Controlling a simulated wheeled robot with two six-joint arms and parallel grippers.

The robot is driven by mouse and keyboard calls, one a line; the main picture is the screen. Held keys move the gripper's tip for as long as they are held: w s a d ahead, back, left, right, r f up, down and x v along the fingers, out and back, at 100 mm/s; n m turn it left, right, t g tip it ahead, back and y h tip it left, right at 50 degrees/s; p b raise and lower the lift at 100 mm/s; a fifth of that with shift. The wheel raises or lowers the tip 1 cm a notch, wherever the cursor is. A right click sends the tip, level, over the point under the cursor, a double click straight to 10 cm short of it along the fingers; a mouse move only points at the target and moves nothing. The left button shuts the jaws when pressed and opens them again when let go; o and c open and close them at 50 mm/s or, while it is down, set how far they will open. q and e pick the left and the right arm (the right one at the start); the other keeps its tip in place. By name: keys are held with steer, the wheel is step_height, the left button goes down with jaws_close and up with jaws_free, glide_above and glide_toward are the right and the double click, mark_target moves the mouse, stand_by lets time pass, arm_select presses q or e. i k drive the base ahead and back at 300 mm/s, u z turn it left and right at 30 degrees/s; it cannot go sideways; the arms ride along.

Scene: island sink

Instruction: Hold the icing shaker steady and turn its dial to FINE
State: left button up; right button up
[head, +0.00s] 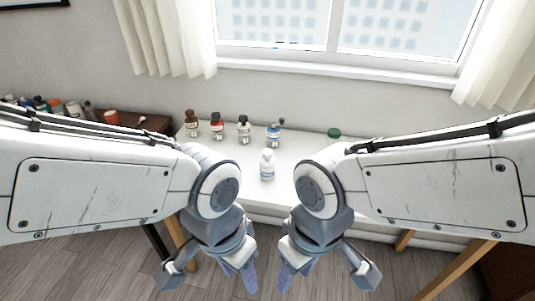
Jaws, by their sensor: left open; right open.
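A white shaker-like bottle (267,166) stands upright alone near the front middle of the white table, between my two arms. It has a pale top and a small label. The label and any dial marks are too small to read, so I cannot confirm that it is the icing shaker. My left gripper (207,274) is open and empty, pointing down in front of the table, to the lower left of the bottle. My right gripper (326,275) is open and empty, to the lower right. Neither touches the bottle.
A green lid-like item (334,133) lies right. The white table (228,157) is clear around the front bottle.

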mark_target(266, 159)
steer(key=u, duration=2.2)
steer(key=i, duration=1.45)
steer(key=z, duration=3.2)
